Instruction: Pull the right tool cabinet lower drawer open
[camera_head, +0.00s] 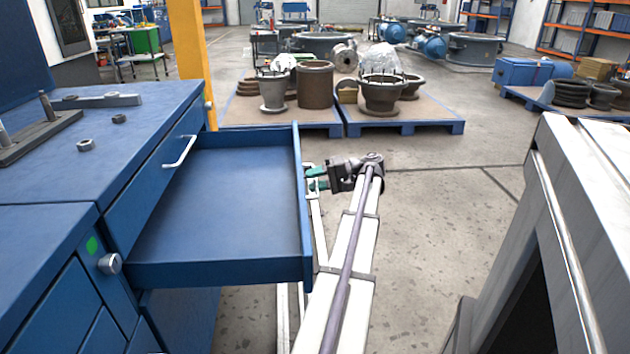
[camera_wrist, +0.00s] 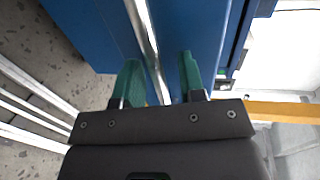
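The blue tool cabinet (camera_head: 150,110) stands at the left. Its lower drawer (camera_head: 220,200) is far out to the right and empty, below a shut upper drawer with a metal handle (camera_head: 180,152). The lower drawer's handle (camera_head: 311,181) is on its outer front, partly hidden by my gripper. My gripper (camera_head: 314,179) is at that handle. In the wrist view, the green fingers of my gripper (camera_wrist: 158,70) are apart, with the metal handle bar (camera_wrist: 147,30) running between them. Gaps show beside the bar, so the fingers look open around it.
A grey cabinet-like unit (camera_head: 590,180) stands at the right. A yellow post (camera_head: 190,60) rises behind the cabinet. Pallets (camera_head: 400,125) with metal parts stand further back. The floor (camera_head: 450,200) right of my arm is clear.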

